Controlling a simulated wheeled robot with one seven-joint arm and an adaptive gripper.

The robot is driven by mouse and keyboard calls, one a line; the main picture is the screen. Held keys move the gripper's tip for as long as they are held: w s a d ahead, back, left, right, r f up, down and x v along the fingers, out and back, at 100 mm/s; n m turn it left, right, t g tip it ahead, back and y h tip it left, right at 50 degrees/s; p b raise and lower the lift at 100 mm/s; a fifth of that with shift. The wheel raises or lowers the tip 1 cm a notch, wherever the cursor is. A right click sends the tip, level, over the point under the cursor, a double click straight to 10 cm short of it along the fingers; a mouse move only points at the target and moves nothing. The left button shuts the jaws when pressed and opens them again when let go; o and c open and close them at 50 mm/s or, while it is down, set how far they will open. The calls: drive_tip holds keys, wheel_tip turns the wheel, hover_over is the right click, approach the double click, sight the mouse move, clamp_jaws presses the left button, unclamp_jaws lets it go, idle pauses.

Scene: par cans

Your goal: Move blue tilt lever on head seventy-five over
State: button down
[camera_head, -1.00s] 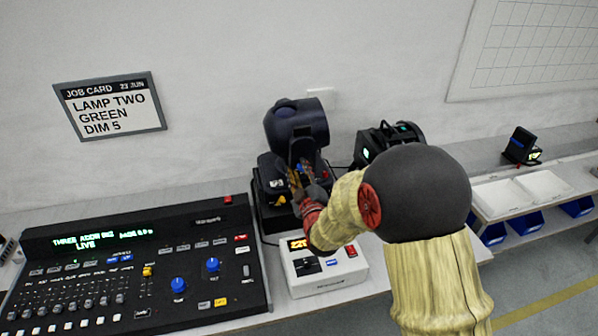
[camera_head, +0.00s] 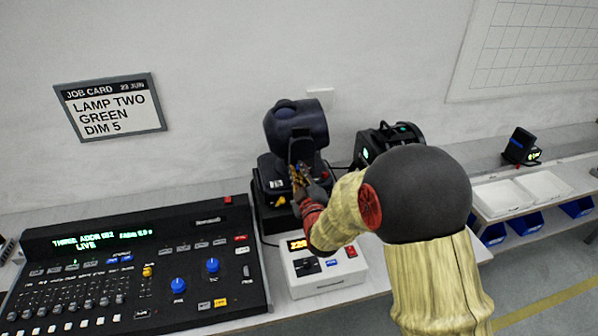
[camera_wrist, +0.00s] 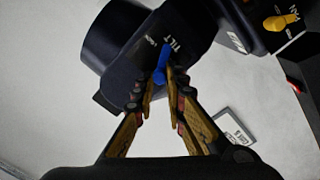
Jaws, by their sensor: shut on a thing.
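The moving head lamp (camera_head: 296,128) stands on a black base on the bench, its dark barrel on top. In the wrist view its dark body (camera_wrist: 135,45) carries the white word TILT beside the blue tilt lever (camera_wrist: 161,66). My gripper (camera_head: 299,172) is at the front of the lamp; in the wrist view its fingertips (camera_wrist: 163,82) are closed in on the blue lever, one on each side. The lever's lower part is partly hidden by the fingers. In the head view the lever is hidden by my gripper.
A yellow pan lever (camera_wrist: 281,22) sits on the lamp's base. A lighting desk (camera_head: 135,265) lies at left and a white box with a lit display (camera_head: 322,271) in front. Another black lamp (camera_head: 388,140) stands behind my arm. A job card (camera_head: 108,106) hangs on the wall.

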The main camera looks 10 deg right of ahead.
sight(307, 164)
drive_tip(key=shift+f+m+b, duration=0.25)
drive_tip(key=shift+m+b, duration=0.05)
drive_tip(key=shift+b, duration=0.05)
drive_tip(key=shift+s+d+f+m+b, duration=0.1)
drive_tip(key=shift+d+m+b, duration=0.45)
drive_tip(key=shift+m+b, duration=1.2)
drive_tip(key=shift+d+f+m+b, duration=0.15)
drive_tip(key=shift+d+m+b, duration=0.35)
drive_tip(key=shift+m+b, duration=1.25)
drive_tip(key=shift+s+d+f+m+b, duration=0.1)
drive_tip(key=shift+d+m+b, duration=0.45)
drive_tip(key=shift+m+b, duration=1.15)
drive_tip(key=shift+m+p, duration=0.35)
drive_tip(key=shift+m, duration=0.15)
drive_tip(key=shift+w, duration=0.1)
drive_tip(key=c, duration=2.1)
unclamp_jaws()
drive_tip(key=shift+w+a, duration=0.1)
drive_tip(key=shift+a, duration=0.05)
drive_tip(key=shift+o, duration=1.4)
drive_tip(key=shift+r, duration=0.35)
